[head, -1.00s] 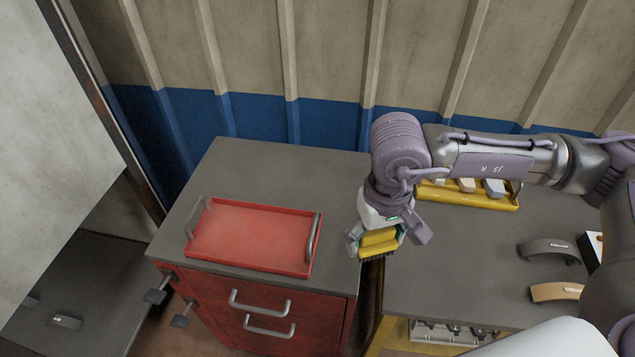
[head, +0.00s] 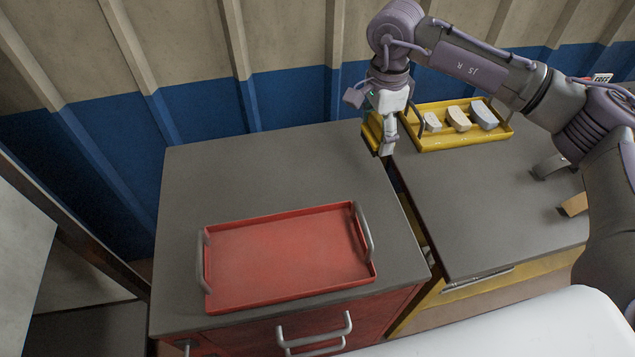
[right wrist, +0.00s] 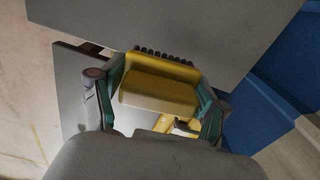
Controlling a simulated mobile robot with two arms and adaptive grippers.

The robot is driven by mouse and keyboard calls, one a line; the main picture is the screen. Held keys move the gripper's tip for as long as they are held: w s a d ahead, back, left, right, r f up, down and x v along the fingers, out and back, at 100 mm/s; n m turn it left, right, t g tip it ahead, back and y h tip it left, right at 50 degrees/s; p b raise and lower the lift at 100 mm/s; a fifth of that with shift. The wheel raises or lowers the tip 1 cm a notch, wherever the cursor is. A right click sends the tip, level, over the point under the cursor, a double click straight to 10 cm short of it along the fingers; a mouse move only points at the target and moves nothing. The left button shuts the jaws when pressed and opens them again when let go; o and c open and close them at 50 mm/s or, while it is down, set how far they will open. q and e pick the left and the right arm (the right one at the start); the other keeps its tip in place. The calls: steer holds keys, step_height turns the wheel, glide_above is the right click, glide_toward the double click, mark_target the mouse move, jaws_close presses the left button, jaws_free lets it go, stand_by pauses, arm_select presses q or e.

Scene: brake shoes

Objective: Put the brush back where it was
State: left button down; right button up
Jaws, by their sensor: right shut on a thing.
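The brush has a yellow body and a row of dark bristles. In the right wrist view the brush (right wrist: 160,90) sits between the two fingers of my right gripper (right wrist: 160,92), which is shut on it. In the head view the right gripper (head: 383,125) holds the brush (head: 371,132) above the back of the benches, near the gap between them and just left of the yellow tray (head: 463,142). I cannot tell how high it is above the surface. My left gripper is not in view.
A red tray (head: 283,296) with grey handles lies empty on the left cabinet top (head: 240,175). The yellow tray holds several pale blocks. Brake shoes (head: 573,204) lie at the right on the other bench (head: 475,215). The back of the left cabinet top is clear.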

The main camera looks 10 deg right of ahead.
steer(key=shift+w+a+f+m, duration=0.15)
steer(key=shift+w+m, duration=0.1)
steer(key=shift+m, duration=0.25)
steer(key=p, duration=0.3)
glide_above(317, 175)
step_height(317, 175, down, 7)
steer(key=shift+r, duration=0.2)
step_height(317, 175, down, 4)
steer(key=shift+r+p, duration=0.15)
steer(key=shift+p, duration=0.75)
steer(key=shift+f, duration=0.3)
steer(key=o, duration=1.1)
